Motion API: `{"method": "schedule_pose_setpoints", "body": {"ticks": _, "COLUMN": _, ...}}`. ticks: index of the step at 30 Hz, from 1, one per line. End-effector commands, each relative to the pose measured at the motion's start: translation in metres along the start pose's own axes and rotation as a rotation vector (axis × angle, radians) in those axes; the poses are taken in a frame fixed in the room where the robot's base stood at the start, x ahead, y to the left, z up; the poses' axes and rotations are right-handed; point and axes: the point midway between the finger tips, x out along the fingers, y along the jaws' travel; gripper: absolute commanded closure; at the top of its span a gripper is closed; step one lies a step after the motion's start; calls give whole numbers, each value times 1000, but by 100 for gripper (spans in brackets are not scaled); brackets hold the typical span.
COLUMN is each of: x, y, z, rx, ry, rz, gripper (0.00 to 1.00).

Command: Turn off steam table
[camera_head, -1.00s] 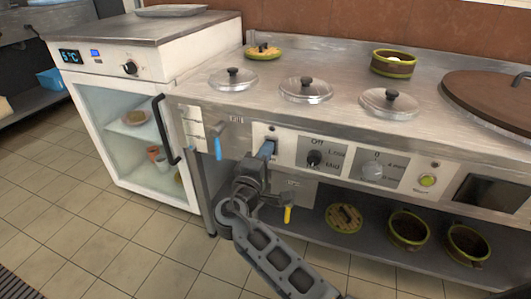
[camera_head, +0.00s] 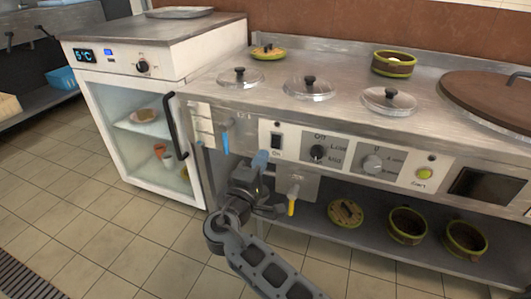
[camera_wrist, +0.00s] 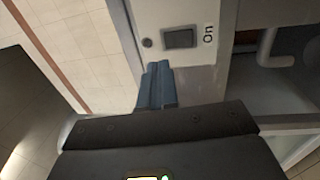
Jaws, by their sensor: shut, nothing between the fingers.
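The steam table (camera_head: 230,112) is a steel counter with lidded wells and a front control panel. A dark rocker switch (camera_head: 277,141) labelled "On" sits on the panel's left plate; it also shows in the wrist view (camera_wrist: 180,39). A black knob (camera_head: 317,153) marked Off, Low and Mid is to its right, then a grey knob (camera_head: 372,164) and a lit green button (camera_head: 424,174). My gripper (camera_head: 261,158) has blue fingers, shut and empty, just below the switch plate. In the wrist view, the fingertips (camera_wrist: 156,68) are near the switch and apart from it.
A white fridge (camera_head: 130,125) with a black handle (camera_head: 174,125) stands at the left. Blue (camera_head: 225,143) and yellow (camera_head: 292,207) valve handles flank my gripper. Bowls (camera_head: 408,225) stand on the lower shelf (camera_head: 375,245). The floor in front is clear.

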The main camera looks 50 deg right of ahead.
Motion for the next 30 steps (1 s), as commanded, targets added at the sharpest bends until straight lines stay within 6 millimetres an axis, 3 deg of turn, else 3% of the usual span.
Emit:
{"method": "schedule_pose_setpoints", "body": {"ticks": 6, "x": -35, "y": 10, "z": 0, "rx": -1, "ry": 4, "rz": 0, "gripper": 100}}
{"method": "schedule_pose_setpoints", "body": {"ticks": 12, "x": -55, "y": 14, "z": 0, "rx": -1, "ry": 1, "rz": 1, "gripper": 100}}
{"method": "schedule_pose_setpoints", "body": {"ticks": 30, "x": -59, "y": 15, "z": 0, "rx": 0, "ry": 0, "rz": 1, "gripper": 100}}
